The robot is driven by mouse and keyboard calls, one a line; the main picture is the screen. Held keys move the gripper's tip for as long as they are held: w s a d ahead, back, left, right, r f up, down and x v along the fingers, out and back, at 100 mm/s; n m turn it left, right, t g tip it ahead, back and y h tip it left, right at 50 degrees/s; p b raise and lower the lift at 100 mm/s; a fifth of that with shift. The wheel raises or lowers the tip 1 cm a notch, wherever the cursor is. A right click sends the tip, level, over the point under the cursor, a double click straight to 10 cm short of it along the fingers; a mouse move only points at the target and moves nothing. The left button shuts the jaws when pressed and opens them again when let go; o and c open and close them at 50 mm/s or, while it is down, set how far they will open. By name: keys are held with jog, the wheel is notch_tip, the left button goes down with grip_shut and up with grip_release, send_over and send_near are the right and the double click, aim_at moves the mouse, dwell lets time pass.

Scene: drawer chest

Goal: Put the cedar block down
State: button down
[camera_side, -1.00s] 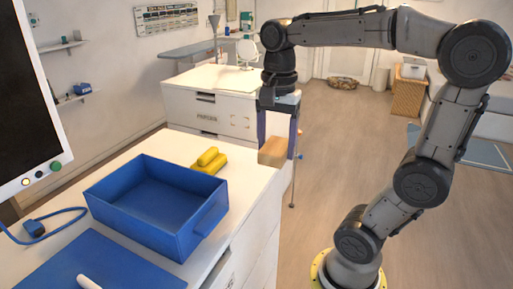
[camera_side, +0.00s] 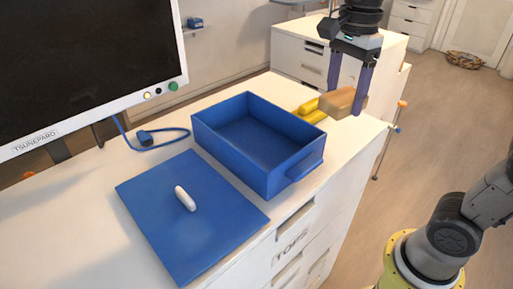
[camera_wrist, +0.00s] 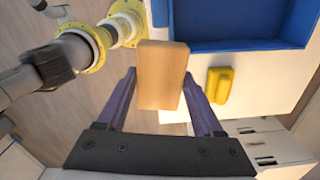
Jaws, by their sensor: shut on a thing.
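The cedar block (camera_side: 338,103) is a light brown wooden block. My gripper (camera_side: 347,98) points down and is shut on it, with one purple finger on each side. In the wrist view the block (camera_wrist: 162,78) sits between the two fingers of my gripper (camera_wrist: 160,85). It appears held in the air near the far right end of the white counter (camera_side: 345,140). In the wrist view it overlaps the counter's edge, with floor showing on its left. I cannot tell how high it is.
Yellow pieces (camera_side: 313,110) lie on the counter beside the block. An open, empty blue box (camera_side: 250,185) with a handle stands nearer. A blue lid (camera_side: 170,235) with a white handle lies in front. A monitor (camera_side: 90,70) stands at left. Bare counter shows around the box.

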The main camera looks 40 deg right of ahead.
jog(key=w+a+f+n, duration=0.1)
jog(key=w+a+n, duration=0.1)
jog(key=a, duration=0.4)
send_over(256, 149)
jog(key=s, duration=0.1)
jog(key=f, duration=0.8)
jog(key=shift+d+f, duration=0.2)
jog(key=shift+w+a+f, duration=0.1)
jog(key=shift+w+f, duration=0.25)
jog(key=shift+f, duration=0.15)
jog(key=shift+w+f, duration=0.15)
jog(key=shift+f, duration=0.75)
jog(key=shift+w+f, duration=0.1)
jog(key=shift+f, duration=0.8)
jog(key=shift+c, duration=0.2)
grip_release()
jog(key=shift+f, duration=0.2)
